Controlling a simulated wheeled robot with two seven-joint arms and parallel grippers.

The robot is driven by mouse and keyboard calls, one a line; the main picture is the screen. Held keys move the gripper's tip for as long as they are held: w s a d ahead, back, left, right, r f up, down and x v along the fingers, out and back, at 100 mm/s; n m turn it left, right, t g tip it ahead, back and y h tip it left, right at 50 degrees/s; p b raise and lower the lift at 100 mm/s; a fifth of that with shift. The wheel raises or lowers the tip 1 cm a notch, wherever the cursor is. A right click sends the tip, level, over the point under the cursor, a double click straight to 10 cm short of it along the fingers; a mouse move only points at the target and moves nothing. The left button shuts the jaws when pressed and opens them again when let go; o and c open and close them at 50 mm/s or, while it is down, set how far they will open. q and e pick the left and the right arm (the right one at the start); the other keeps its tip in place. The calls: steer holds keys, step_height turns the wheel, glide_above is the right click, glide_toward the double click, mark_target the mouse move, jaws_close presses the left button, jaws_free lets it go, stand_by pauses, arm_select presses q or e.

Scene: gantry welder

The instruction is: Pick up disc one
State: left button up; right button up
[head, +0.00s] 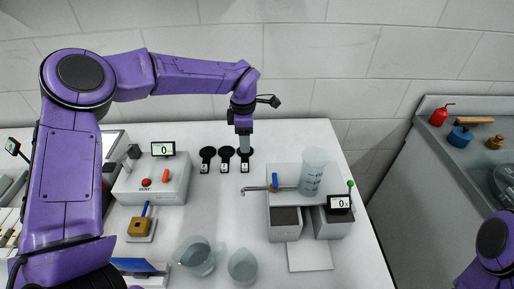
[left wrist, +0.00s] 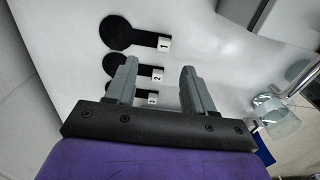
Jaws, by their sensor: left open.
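Three flat black round pieces with short stems and white number tags lie in a row on the white table. The one tagged 1 (left wrist: 116,33) is farthest from my gripper in the left wrist view and is the left one (head: 207,153) in the head view. Number 2 (left wrist: 115,66) is in the middle; number 3 (left wrist: 114,88) is partly hidden by a finger. Whether they are discs or marked spots, I cannot tell. My left gripper (left wrist: 160,82) is open and empty, pointing down at the right end of the row (head: 244,149). My right gripper is out of view.
A grey control box (head: 153,182) with a red button stands left of the row. Right of it are a tap (head: 262,188), a clear beaker (head: 313,172) and grey bins (head: 285,225). Two clear cups (head: 197,256) stand in front. The table between is clear.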

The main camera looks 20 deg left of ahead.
mark_target(245, 166)
arm_select(q)
steer(key=f, duration=0.2)
steer(key=s+f+p, duration=0.2)
steer(key=f, duration=0.1)
steer(key=shift+f, duration=0.3)
steer(key=f, duration=0.1)
steer(key=w+f+p, duration=0.1)
steer(key=f, duration=0.2)
steer(key=shift+w+f, duration=0.25)
steer(key=shift+f, duration=0.15)
steer(key=shift+s+a+r, duration=0.15)
steer(key=shift+s, duration=0.2)
steer(key=shift+s+r, duration=0.1)
steer(key=c, duration=0.4)
jaws_close()
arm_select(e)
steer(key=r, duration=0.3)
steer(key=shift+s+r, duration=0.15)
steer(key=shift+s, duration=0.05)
